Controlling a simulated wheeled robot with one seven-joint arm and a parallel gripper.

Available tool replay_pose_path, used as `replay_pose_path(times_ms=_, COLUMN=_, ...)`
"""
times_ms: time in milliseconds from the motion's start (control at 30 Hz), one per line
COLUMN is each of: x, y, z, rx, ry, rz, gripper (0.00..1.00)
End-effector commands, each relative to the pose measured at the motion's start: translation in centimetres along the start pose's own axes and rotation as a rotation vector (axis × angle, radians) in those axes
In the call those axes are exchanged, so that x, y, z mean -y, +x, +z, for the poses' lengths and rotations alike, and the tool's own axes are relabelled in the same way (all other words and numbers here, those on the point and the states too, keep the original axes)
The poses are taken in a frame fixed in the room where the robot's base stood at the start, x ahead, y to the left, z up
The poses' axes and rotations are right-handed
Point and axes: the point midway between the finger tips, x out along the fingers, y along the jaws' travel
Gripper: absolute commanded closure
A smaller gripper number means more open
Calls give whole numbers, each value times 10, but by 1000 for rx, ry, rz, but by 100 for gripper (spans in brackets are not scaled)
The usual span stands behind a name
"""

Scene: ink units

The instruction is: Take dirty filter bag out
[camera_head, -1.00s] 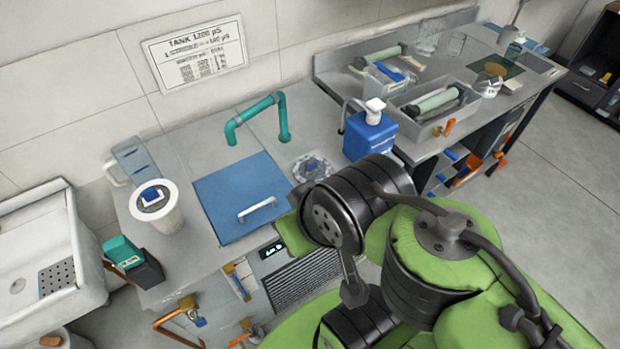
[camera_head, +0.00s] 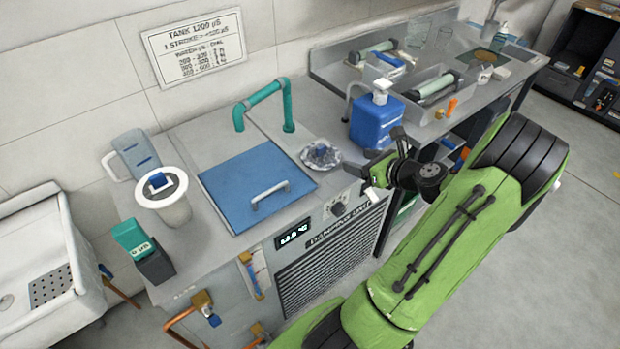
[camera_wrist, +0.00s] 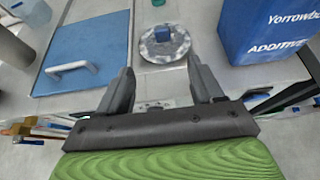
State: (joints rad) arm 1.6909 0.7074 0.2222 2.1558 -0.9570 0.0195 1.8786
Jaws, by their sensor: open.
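A round, mottled grey rim with a blue tab, which looks like the dirty filter bag (camera_head: 309,158), sits in the counter top just right of the blue lid. It also shows in the wrist view (camera_wrist: 160,51), ahead of my fingertips; anything below its rim is hidden. My gripper (camera_wrist: 161,76) is open and empty, its two dark fingers apart and pointing towards the rim without touching it. In the head view my gripper (camera_head: 376,170) is right of the rim, near the counter's front edge. A white-rimmed, cleaner-looking bag (camera_head: 176,210) with a blue tab stands at the counter's left.
The blue lid (camera_head: 225,185) with its white handle lies flat. A blue additive bottle (camera_head: 374,125) with a pump stands close right of the rim. A teal pipe (camera_head: 262,98) arches behind. A clear jug (camera_head: 133,155) and teal-and-black box (camera_head: 142,250) are at the left.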

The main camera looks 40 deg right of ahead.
Motion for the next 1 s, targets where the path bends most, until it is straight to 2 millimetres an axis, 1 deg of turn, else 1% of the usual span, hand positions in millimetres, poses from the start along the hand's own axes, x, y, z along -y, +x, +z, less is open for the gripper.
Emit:
replay_pose_path(times_ms=67, x=0, y=12, z=0, rx=6, ry=8, rz=3, gripper=34)
replay_pose_path(times_ms=300, x=-1, y=73, z=-1, rx=3, ry=3, rz=6, gripper=34)
replay_pose_path(times_ms=400, x=-1, y=93, z=-1, rx=1, ry=3, rz=5, gripper=34)
replay_pose_path(times_ms=567, x=0, y=111, z=0, rx=1, ry=2, rz=3, gripper=34)
replay_pose_path(times_ms=700, x=2, y=139, z=0, rx=3, ry=0, rz=4, gripper=34)
replay_pose_path(times_ms=800, x=2, y=152, z=0, rx=0, ry=1, rz=4, gripper=34)
replay_pose_path(times_ms=867, x=2, y=156, z=1, rx=0, ry=2, rz=3, gripper=34)
replay_pose_path(times_ms=1000, x=3, y=156, z=2, rx=-1, ry=2, rz=2, gripper=34)
